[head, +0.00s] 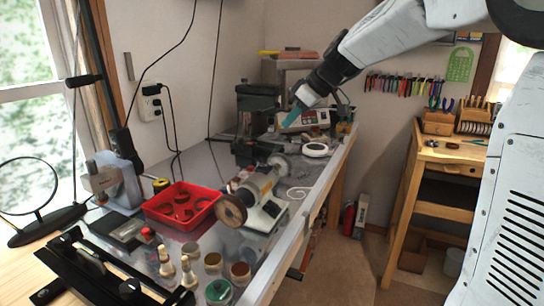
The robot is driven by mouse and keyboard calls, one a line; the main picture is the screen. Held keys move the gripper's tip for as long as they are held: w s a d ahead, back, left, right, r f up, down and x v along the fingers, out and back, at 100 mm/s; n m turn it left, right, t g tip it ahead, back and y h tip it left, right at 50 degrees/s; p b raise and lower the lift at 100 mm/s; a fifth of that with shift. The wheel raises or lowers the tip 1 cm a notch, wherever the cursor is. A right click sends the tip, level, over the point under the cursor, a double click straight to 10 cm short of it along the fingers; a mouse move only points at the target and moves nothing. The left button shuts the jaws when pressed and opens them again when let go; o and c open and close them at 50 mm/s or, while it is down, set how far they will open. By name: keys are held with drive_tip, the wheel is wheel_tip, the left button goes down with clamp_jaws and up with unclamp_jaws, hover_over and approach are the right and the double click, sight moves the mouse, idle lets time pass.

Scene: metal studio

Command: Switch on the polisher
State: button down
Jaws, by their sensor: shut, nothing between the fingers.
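The polisher (262,214) stands on the grey bench, a pale machine with a brown round wheel (231,211) at its near left end and a paler wheel (282,163) at its far end. Its switch cannot be made out at this size. My gripper (289,120) reaches in from the upper right, with a teal tip pointing down and left. It is shut and empty, and in the picture it is above and beyond the polisher, apart from it.
A red tray (181,206) with dark round pieces sits left of the polisher. Jars and pegs (214,263) stand in front. A dark green machine (256,105) and a box with a red display (303,119) stand behind. A wooden workbench (450,152) is at right.

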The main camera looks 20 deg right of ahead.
hover_over(264, 165)
drive_tip(key=s+d, duration=0.2)
wheel_tip(264, 165, down, 7)
drive_tip(key=f, duration=0.3)
drive_tip(key=shift+w+a+f, duration=0.2)
drive_tip(key=shift+f, duration=0.75)
